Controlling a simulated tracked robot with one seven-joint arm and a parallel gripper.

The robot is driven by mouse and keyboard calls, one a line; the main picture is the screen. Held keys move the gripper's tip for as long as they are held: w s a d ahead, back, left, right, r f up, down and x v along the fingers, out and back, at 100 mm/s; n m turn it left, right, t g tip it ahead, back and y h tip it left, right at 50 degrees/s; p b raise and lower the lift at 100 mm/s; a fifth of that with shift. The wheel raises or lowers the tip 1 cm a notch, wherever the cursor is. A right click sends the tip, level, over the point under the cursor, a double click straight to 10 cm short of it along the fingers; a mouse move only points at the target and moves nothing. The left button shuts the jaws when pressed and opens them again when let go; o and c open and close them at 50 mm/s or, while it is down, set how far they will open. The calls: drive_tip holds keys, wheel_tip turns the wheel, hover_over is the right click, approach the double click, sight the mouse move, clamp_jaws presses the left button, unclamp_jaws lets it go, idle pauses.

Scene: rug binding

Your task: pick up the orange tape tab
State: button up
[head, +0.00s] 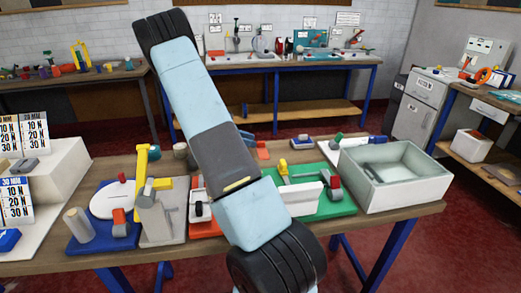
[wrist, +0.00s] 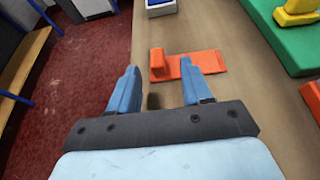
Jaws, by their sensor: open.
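The orange tape tab (wrist: 172,66) lies on the wooden table in the wrist view, a flat orange strip with a small raised block at its left end. My gripper (wrist: 161,72) is open, with two blue fingers apart and nothing held between them. The fingertips are just short of the tab or over its near edge in the picture; the height gap cannot be told. In the head view, an orange piece that looks like the tab (head: 263,150) shows at the table's back edge, partly behind my arm.
A green board (wrist: 290,40) with a yellow part (wrist: 298,12) lies to the right in the wrist view. A blue and white block (wrist: 160,7) is beyond the tab. The table edge and red floor are at left. A grey bin (head: 425,190) stands at the table's right.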

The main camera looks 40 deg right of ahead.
sight(260, 142)
drive_tip(key=x, duration=0.5)
drive_tip(key=shift+w+d+r, duration=0.1)
drive_tip(key=shift+w+d, duration=0.05)
drive_tip(key=shift+w, duration=0.1)
drive_tip(key=shift+c, duration=0.3)
clamp_jaws()
